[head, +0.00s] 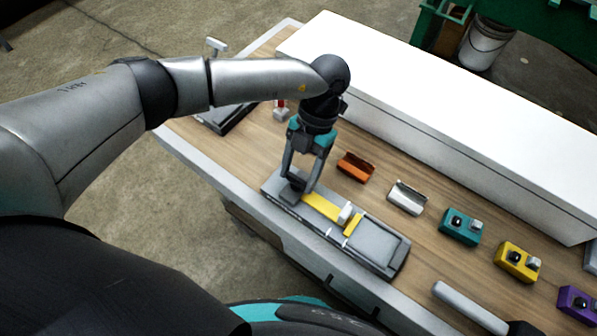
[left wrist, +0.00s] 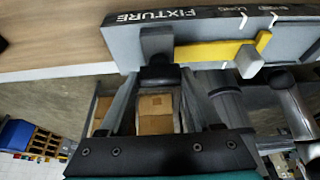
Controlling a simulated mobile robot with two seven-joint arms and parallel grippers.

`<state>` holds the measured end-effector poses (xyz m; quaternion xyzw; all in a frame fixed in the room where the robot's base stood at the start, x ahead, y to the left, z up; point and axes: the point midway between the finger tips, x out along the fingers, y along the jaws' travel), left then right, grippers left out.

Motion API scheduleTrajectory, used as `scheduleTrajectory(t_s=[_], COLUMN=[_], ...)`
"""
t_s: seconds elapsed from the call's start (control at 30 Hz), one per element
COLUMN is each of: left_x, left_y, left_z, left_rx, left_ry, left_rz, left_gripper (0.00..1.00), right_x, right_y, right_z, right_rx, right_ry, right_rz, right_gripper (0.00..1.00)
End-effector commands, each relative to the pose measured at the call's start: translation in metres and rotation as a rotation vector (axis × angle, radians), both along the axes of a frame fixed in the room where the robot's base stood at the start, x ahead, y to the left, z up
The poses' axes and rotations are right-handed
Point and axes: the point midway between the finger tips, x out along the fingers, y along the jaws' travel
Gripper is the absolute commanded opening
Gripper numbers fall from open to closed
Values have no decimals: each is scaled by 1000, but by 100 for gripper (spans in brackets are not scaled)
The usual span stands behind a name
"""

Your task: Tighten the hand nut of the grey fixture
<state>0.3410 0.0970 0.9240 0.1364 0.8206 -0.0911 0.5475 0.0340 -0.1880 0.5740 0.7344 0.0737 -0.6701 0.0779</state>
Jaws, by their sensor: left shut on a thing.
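The grey fixture (head: 377,244) lies on the wooden bench top, a long flat base with a yellow strip (head: 322,207) along it. A small pale block (head: 345,213) stands by the yellow strip. In the left wrist view the fixture (left wrist: 205,30) bears the printed word FIXTURE, and the pale block (left wrist: 249,61) stands beside the yellow part (left wrist: 215,50). My left gripper (head: 298,187) reaches down to the fixture's left end. Its fingertips (left wrist: 158,76) are shut on a grey upright piece (left wrist: 157,42); I cannot tell surely that this is the hand nut. My right gripper is not in view.
Orange (head: 356,167) and white (head: 407,197) curved pieces lie behind the fixture. Teal (head: 460,227), yellow (head: 518,262) and purple (head: 578,302) boxes stand to the right. A grey bar (head: 468,307) lies in front. A long white box (head: 450,120) borders the bench's back.

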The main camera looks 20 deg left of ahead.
Motion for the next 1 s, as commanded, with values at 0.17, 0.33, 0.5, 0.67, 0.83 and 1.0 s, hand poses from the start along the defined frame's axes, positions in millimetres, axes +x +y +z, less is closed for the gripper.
scheduleTrajectory(t_s=[0.17,0.33,0.5,0.67,0.83,1.0], left_x=[1,1,1,1,0,0], left_y=[-1,-1,-1,-1,-1,0], left_z=[0,1,1,1,0,0], left_rx=[-1,-1,-1,-1,-1,-1], left_ry=[-3,-3,-3,-2,-2,-1], left_rz=[-30,-38,-38,-38,-35,-35], left_gripper=[9,9,9,73,92,95], right_x=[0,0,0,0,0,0], right_y=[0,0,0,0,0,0], right_z=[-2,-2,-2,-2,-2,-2], right_rx=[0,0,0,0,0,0], right_ry=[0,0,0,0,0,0], right_rz=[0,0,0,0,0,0], right_gripper=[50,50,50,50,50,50])
